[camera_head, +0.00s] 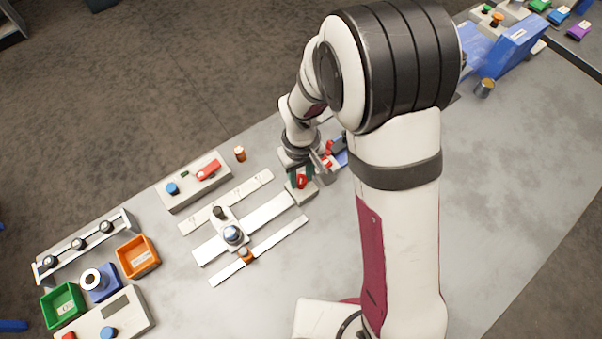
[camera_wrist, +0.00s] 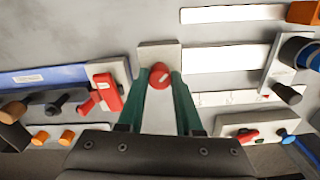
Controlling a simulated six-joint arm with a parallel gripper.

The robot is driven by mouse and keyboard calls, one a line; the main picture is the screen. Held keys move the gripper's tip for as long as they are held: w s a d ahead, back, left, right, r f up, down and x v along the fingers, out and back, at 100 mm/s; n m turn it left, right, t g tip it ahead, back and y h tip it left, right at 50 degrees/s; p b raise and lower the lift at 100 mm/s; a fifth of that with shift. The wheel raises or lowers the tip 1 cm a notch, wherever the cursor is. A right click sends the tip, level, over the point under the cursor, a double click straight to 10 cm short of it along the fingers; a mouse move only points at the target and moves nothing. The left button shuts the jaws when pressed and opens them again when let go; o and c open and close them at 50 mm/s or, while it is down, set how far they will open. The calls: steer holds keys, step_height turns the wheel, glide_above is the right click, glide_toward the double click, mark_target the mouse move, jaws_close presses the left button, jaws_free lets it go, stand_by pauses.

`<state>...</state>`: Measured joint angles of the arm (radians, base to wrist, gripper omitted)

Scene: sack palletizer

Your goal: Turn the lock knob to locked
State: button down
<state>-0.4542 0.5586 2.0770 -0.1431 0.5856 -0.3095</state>
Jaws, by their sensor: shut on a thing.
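The lock knob is a red round knob with a pale line on its face, on a light grey block (camera_wrist: 150,52). In the wrist view the red knob (camera_wrist: 159,75) sits between the green fingertips of my gripper (camera_wrist: 160,80), which is shut on it. In the head view the red knob (camera_head: 302,181) shows beside the fingers of my gripper (camera_head: 299,180), on the small grey block (camera_head: 303,196). The fingers cover its sides. I cannot tell from the pale line whether it stands at locked.
A red lever block (camera_wrist: 106,92) stands left of the block in the wrist view. A panel with a red switch (camera_head: 208,169) and blue knob lies to the left in the head view. White rails (camera_head: 268,213) lie close by. Orange (camera_head: 137,257) and green bins are at lower left.

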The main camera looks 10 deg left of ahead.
steer(key=shift+m, duration=0.3)
steer(key=m, duration=0.3)
steer(key=shift+m, duration=1.8)
steer(key=c, duration=0.6)
jaws_free()
